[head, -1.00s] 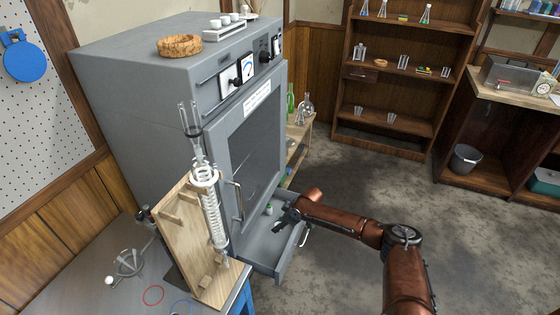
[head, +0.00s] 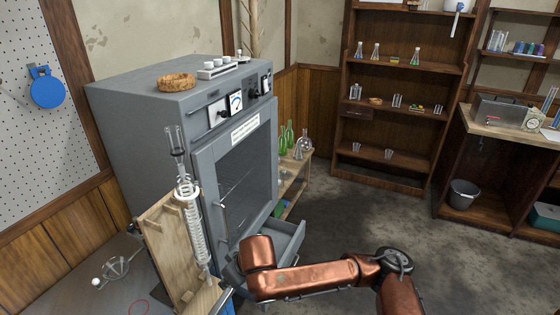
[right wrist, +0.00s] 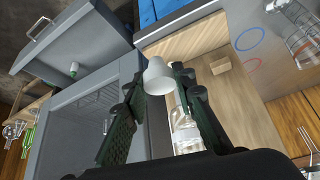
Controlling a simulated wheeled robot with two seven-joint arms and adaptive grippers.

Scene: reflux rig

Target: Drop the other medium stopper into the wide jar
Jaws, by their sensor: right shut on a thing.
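My right gripper (right wrist: 158,82) is shut on a white stopper (right wrist: 158,72), held between the fingertips in the right wrist view. In the head view, this gripper is mostly hidden behind my copper arm, near the wooden stand by the oven. A small pale stopper-like piece with a green part (right wrist: 73,68) sits in the open grey drawer (right wrist: 70,40). The drawer also shows in the head view (head: 290,240). A clear glass vessel (right wrist: 301,32) is at the upper right of the wrist view; I cannot tell whether it is the wide jar. My left gripper is not in view.
The wooden stand (head: 168,240) with a glass coil condenser (head: 192,222) rises close to my right arm. The grey oven (head: 130,130) stands behind it.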

